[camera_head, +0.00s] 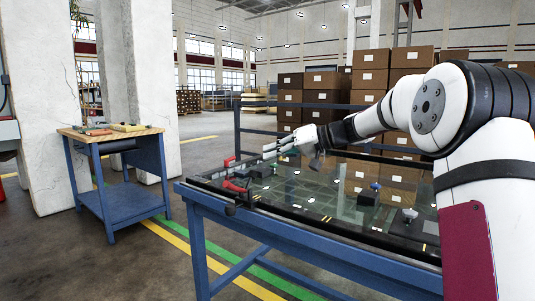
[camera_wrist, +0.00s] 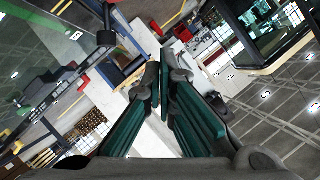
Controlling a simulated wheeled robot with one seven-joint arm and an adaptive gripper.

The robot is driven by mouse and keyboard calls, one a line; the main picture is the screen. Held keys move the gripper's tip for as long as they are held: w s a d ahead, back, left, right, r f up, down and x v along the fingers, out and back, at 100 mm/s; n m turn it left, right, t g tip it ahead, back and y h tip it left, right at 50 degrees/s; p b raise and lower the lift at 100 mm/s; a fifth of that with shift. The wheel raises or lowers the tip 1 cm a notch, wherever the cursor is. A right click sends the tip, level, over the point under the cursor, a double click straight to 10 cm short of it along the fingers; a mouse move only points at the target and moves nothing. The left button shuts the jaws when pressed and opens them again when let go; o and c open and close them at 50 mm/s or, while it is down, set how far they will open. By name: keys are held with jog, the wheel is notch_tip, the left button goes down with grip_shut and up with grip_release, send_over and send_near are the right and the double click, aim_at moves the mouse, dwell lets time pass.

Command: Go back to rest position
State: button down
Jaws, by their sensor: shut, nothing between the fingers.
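My gripper (camera_head: 270,151) is at the end of my outstretched arm in the head view. It is over the far left part of the blue trolley's glass-like top (camera_head: 305,190), pointing left. In the wrist view my gripper (camera_wrist: 158,62) shows its two dark green fingers drawn together at the tips, with nothing between them. The blue trolley frame (camera_head: 300,243) stands in front of me. The exact height of my gripper above the top is hard to tell.
Red clamps (camera_head: 236,184) sit at the trolley's left edge, near my gripper. Small dark blocks (camera_head: 367,197) stand on the top. A blue workbench (camera_head: 115,170) with a wooden top stands at left beside white pillars (camera_head: 155,90). Stacked cardboard boxes (camera_head: 370,75) rise behind.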

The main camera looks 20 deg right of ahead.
dwell(0.3)
jog(key=s+a+f+g+h, duration=0.15)
jog(key=s+a, duration=0.25)
jog(key=s, duration=0.5)
jog(key=s+a+f+g+h, duration=0.1)
jog(key=s+a+g+h, duration=0.2)
jog(key=s, duration=0.6)
jog(key=s+a+f+g+h, duration=0.1)
jog(key=s+a+g, duration=0.1)
jog(key=s+a, duration=0.5)
jog(key=s+d+f+m+g+h, duration=0.1)
jog(key=s+d+f+h, duration=0.2)
jog(key=s, duration=0.7)
jog(key=s+d+f+m+h, duration=0.1)
jog(key=s+d+f, duration=0.25)
jog(key=s, duration=0.55)
jog(key=s+d+f+g+h, duration=0.1)
jog(key=s+d+f+h, duration=0.3)
jog(key=s, duration=0.6)
notch_tip(320, 180, up, 31)
jog(key=t+y+p, duration=0.2)
jog(key=t+p, duration=0.2)
jog(key=p, duration=2.6)
jog(key=shift+s+a, duration=0.25)
jog(key=shift+a, duration=0.1)
